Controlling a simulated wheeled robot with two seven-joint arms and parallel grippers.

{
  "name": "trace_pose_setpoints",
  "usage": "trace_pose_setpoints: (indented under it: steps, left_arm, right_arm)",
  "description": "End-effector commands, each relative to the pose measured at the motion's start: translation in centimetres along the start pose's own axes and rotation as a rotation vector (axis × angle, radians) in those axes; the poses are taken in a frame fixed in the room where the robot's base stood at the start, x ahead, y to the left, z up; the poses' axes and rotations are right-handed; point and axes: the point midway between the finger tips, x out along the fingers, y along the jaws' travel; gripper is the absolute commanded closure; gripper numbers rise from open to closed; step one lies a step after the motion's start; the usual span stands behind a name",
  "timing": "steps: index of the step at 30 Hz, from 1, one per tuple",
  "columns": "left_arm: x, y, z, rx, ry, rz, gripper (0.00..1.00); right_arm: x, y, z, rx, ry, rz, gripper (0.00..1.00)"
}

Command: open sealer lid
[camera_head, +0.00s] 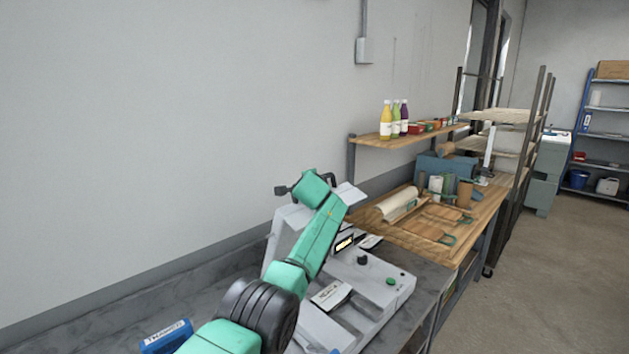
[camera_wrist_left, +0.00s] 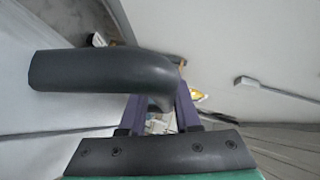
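The sealer (camera_head: 366,285) is a pale grey machine on the dark worktop, with a black knob, a green button and a small display. Its lid (camera_head: 284,232) appears raised and tilted up at the back, partly hidden by my green left arm. My left gripper (camera_head: 314,183) is at the top of the lid, mostly hidden by its own wrist. In the left wrist view a thick dark curved bar (camera_wrist_left: 95,72), apparently the lid handle, crosses the left finger. Its bent end lies over the gap between the fingers (camera_wrist_left: 160,118), which stand apart. Grip contact is unclear. My right gripper is not in view.
A blue box (camera_head: 166,337) stands at the front left of the dark worktop (camera_head: 225,290). A wall runs close behind. To the right, a wooden bench (camera_head: 465,225) holds paper rolls and tools under a shelf (camera_head: 375,140) with bottles. Open floor lies at the right.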

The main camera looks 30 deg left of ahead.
Motion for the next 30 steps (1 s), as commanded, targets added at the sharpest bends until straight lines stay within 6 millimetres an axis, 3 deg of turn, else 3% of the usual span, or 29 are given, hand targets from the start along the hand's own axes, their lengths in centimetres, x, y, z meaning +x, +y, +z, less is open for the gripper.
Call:
trace_pose_setpoints:
  steps: [14,23,30]
  left_arm:
    - [-0.6,0.3,-0.2,0.003,0.001,-0.004,0.68]
    - [-3.2,0.3,0.0,0.000,0.003,-0.004,0.68]
    - [-6.4,0.3,0.1,0.000,0.004,-0.006,0.68]
  right_arm:
    - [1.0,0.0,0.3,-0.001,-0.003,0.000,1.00]
    - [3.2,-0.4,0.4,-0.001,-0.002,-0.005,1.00]
    - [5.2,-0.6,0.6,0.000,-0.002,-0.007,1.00]
